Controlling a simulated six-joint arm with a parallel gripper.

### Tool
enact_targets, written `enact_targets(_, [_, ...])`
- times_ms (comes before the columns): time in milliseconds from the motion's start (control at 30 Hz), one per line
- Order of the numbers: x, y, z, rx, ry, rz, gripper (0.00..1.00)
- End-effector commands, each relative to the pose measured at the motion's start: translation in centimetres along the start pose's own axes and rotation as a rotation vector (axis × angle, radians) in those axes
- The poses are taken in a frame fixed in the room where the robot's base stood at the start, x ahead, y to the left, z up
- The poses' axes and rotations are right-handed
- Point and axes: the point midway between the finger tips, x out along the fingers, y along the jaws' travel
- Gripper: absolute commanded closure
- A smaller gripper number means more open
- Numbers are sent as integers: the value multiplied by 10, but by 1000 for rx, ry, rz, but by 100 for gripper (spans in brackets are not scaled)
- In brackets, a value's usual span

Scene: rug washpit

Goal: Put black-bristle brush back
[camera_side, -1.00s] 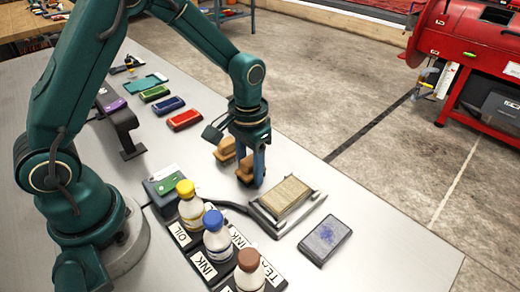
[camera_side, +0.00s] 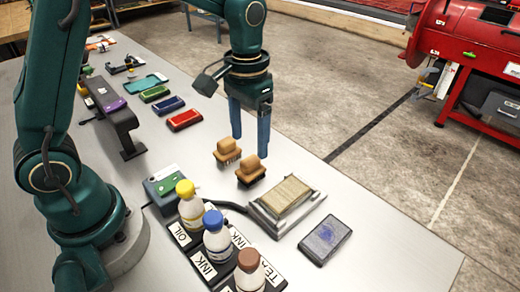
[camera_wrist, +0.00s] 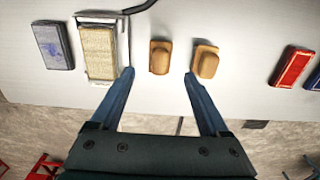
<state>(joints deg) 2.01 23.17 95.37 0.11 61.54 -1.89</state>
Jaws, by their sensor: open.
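Two wooden-handled brushes stand upright side by side on the grey table. The nearer brush (camera_side: 251,170) is beside the woven sample pad and has dark bristles below its block; it also shows in the wrist view (camera_wrist: 160,57). The farther brush (camera_side: 227,151) is just up and left of it, and is on the right in the wrist view (camera_wrist: 206,62). Its bristles look brownish, but their exact colour is hard to tell. My gripper (camera_side: 250,147) is open and empty, pointing down above the nearer brush, with its fingers (camera_wrist: 158,74) apart in the wrist view.
A woven pad on a metal tray (camera_side: 309,210) and a blue-stained pad (camera_side: 325,240) lie at the near right. Labelled bottles (camera_side: 217,237) stand in front. Red (camera_side: 184,120), blue and green pads lie farther back. A green-topped box (camera_side: 167,184) is at left.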

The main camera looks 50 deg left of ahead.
Motion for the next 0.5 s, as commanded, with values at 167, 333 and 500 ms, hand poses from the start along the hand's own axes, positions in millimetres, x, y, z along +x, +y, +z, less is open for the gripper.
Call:
enact_targets(167, [-26, 0, -1, 0, 3, 0, 21])
enact_targets(333, [-38, 0, 2, 0, 10, 0, 21])
enact_targets(500, [-58, -2, 22, -1, 86, 3, 21])
